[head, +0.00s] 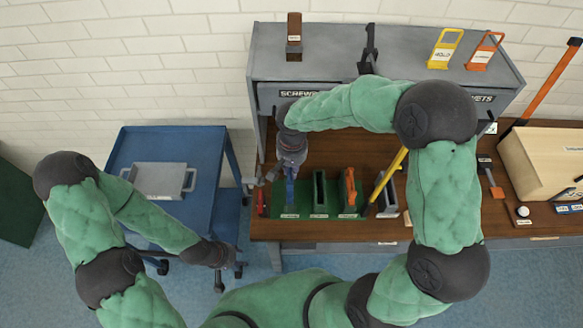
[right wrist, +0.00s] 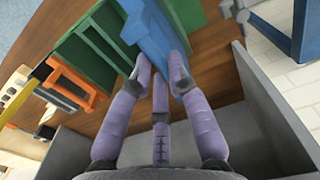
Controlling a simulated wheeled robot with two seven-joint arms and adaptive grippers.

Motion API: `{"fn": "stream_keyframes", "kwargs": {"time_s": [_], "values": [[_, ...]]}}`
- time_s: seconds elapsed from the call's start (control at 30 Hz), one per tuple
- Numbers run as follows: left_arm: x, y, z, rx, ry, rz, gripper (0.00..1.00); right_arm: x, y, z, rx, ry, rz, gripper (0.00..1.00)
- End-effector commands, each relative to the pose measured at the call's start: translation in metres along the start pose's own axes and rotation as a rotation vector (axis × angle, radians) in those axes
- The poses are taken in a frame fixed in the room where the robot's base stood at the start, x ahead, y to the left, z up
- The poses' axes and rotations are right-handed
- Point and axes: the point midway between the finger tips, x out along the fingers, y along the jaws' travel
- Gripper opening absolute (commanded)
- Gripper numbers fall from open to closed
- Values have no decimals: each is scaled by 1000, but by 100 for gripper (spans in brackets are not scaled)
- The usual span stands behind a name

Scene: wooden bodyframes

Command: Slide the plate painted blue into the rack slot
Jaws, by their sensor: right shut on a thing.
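The blue plate (head: 290,191) is upright at the left end of the row of green racks on the brown workbench. It also shows in the right wrist view (right wrist: 152,38). My right gripper (head: 287,172) is above it, its fingers shut on the plate's upper part. A dark green rack (head: 319,190) with a slot stands to the right of the plate. I cannot tell whether the plate's lower edge is inside a slot. My left gripper (head: 222,256) hangs low at the blue cart's right side; its fingers are too dark to read.
An orange plate (head: 349,188) stands in a rack farther right, with a grey holder (head: 386,194) beyond it. A red item (head: 262,203) is at the bench's left edge. The blue cart (head: 142,148) holds a grey tray (head: 158,165). A grey shelf (head: 335,55) overhangs the bench.

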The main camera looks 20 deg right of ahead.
Motion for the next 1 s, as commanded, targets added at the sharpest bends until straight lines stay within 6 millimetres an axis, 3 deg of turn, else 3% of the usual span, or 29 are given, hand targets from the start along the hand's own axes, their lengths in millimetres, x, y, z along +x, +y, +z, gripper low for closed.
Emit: {"fn": "stream_keyframes", "kwargs": {"time_s": [1.0], "values": [[17, -6, -1, 0, 0, 0, 40, 22, 0, 0, 0, 1, 0, 0]]}}
